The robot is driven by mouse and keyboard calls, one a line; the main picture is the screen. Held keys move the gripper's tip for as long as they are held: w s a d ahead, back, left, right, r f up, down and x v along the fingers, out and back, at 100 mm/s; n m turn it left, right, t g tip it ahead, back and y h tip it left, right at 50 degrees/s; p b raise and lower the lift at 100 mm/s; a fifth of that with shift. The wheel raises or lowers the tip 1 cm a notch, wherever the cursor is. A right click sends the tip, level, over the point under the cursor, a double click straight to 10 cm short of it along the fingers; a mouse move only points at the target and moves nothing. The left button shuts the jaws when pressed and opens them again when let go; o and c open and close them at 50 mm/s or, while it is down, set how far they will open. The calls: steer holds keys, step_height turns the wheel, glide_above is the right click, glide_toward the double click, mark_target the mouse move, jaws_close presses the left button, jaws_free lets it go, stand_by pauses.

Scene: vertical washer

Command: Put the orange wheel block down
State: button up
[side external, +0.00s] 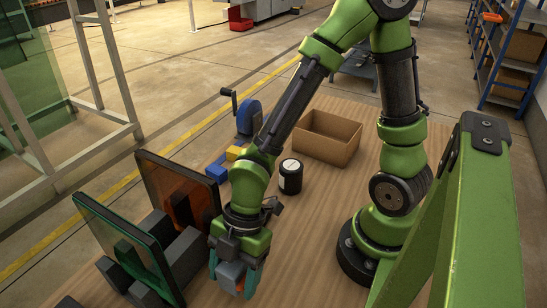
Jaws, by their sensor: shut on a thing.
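My gripper (234,280) is at the lower middle of the side external view, pointing down, with teal fingers. It is shut on a small block, taken to be the orange wheel block (240,286). Only a bit of orange shows low between the fingers, beside a grey part. The fingers hide most of the block. I cannot tell whether its underside touches the wooden table (310,255).
Just left stand two black-framed panels, one orange-tinted (178,195) and one green-tinted (125,245), with dark grey blocks between and around them. Behind are a blue crank device (249,117), blue and yellow blocks (217,168), a black jar (290,177) and an open cardboard box (328,138). Table right of the gripper is clear.

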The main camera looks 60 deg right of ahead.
mark_target(236, 284)
steer(key=shift+f, duration=1.7)
steer(key=shift+f, duration=0.1)
steer(key=o, duration=1.1)
steer(key=v, duration=1.2)
